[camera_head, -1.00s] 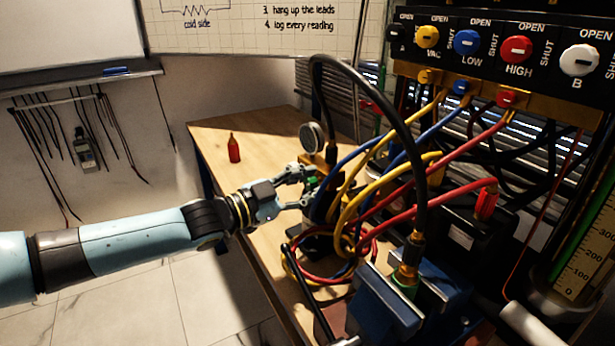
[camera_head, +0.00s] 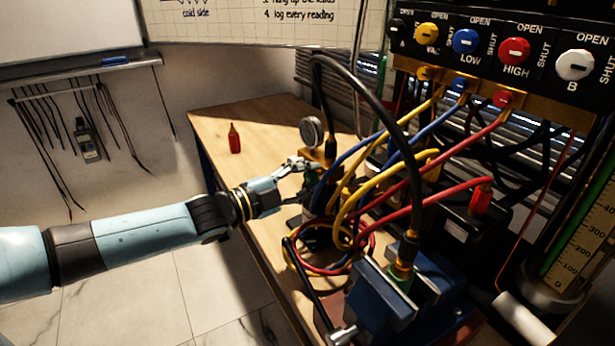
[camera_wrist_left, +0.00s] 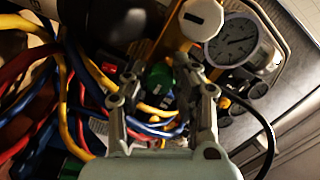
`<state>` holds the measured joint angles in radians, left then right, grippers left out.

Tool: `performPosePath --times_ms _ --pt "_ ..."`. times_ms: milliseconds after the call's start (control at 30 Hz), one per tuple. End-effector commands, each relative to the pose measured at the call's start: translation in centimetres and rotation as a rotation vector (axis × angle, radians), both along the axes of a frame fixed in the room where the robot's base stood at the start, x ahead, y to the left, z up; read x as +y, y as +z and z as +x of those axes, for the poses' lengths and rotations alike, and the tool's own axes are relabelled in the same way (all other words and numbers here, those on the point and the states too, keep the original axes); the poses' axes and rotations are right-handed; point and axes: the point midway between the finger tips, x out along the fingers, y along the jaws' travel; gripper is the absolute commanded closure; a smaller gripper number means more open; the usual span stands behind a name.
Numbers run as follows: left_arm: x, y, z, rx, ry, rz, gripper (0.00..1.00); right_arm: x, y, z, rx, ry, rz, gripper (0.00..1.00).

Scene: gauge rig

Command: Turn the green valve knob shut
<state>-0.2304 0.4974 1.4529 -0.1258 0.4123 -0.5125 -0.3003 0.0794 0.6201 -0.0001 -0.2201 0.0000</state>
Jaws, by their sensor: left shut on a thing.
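The green valve knob (camera_wrist_left: 160,77) shows in the left wrist view, between the two fingers of my left gripper (camera_wrist_left: 159,66). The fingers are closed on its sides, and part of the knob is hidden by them. In the head view my left gripper (camera_head: 302,178) reaches in from the left to the rig beside the cables, below the round gauge (camera_head: 312,131). The knob is mostly hidden there by the fingers and is dark. My right gripper is not in view.
Yellow, blue and red hoses (camera_head: 345,210) crowd right of my left gripper, with a black hose (camera_head: 402,125) arching above. A white knob (camera_wrist_left: 202,18) and dial gauge (camera_wrist_left: 238,41) sit close by. A red bottle (camera_head: 235,140) stands on the clearer left tabletop.

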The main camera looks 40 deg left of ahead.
Motion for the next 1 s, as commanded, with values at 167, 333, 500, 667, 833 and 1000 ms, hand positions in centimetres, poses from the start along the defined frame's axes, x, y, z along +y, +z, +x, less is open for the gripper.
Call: performPosePath --times_ms 167,333,500,667,833,1000 --pt "0.0 -0.1 -0.1 0.001 0.001 0.007 1.0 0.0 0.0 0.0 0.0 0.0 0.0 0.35" --pt "0.0 -0.1 -0.1 0.002 0.001 0.006 1.0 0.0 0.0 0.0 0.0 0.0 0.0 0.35" --pt "0.0 -0.1 -0.1 0.002 0.001 0.006 0.61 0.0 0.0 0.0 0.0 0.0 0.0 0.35" --pt "0.0 -0.1 0.0 0.0 0.0 0.005 0.5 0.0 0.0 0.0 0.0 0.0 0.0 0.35" --pt "0.0 0.0 -0.1 0.0 0.0 0.005 0.5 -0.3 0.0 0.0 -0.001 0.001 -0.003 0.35" --pt "0.3 -0.1 -1.5 0.002 -0.001 0.005 0.5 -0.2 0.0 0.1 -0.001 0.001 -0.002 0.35"
